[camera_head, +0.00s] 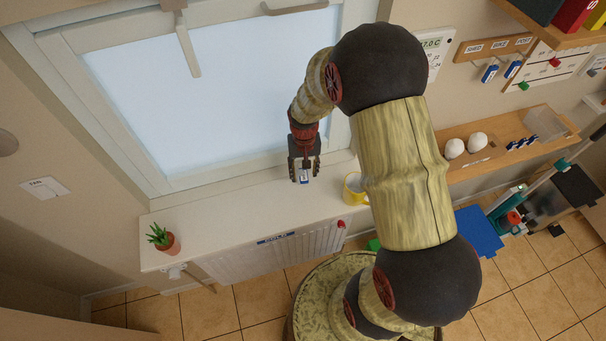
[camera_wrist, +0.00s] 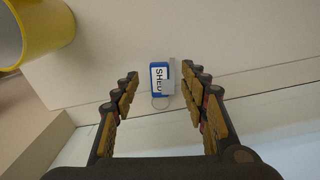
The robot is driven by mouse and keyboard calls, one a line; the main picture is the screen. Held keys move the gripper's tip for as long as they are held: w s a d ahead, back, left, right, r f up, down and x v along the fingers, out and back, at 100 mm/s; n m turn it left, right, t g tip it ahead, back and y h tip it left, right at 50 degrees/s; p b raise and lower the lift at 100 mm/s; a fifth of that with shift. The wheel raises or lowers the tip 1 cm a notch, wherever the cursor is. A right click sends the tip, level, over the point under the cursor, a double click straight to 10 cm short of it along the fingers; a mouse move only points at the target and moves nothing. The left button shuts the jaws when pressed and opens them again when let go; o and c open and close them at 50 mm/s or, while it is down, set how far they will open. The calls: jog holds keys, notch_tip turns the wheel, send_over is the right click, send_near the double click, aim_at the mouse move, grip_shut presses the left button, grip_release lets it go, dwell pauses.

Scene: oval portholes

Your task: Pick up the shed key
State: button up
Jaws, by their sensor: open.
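The shed key has a blue tag with a white label reading SHED (camera_wrist: 159,79) and a ring at its lower end. In the wrist view it lies on the pale windowsill (camera_wrist: 110,50), between and slightly beyond my fingertips. My gripper (camera_wrist: 160,82) is open, with one finger on each side of the tag and a gap on both sides. In the head view my gripper (camera_head: 304,170) points down over the sill, and the blue-and-white tag (camera_head: 304,177) shows at its tips. I cannot tell how far the fingertips are above the sill.
A yellow mug (camera_head: 354,189) stands on the sill right of my gripper. A potted plant (camera_head: 163,239) stands at the sill's left end. The sill between plant and gripper is clear. A key rack (camera_head: 493,47) with blue tags hangs on the right wall above a wooden shelf (camera_head: 510,150).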

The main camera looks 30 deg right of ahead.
aim_at(304, 180)
jog(key=shift+s+f, duration=0.15)
jog(key=shift+f, duration=1.75)
jog(key=shift+c, duration=0.9)
jog(key=c, duration=0.7)
jog(key=shift+c, duration=0.5)
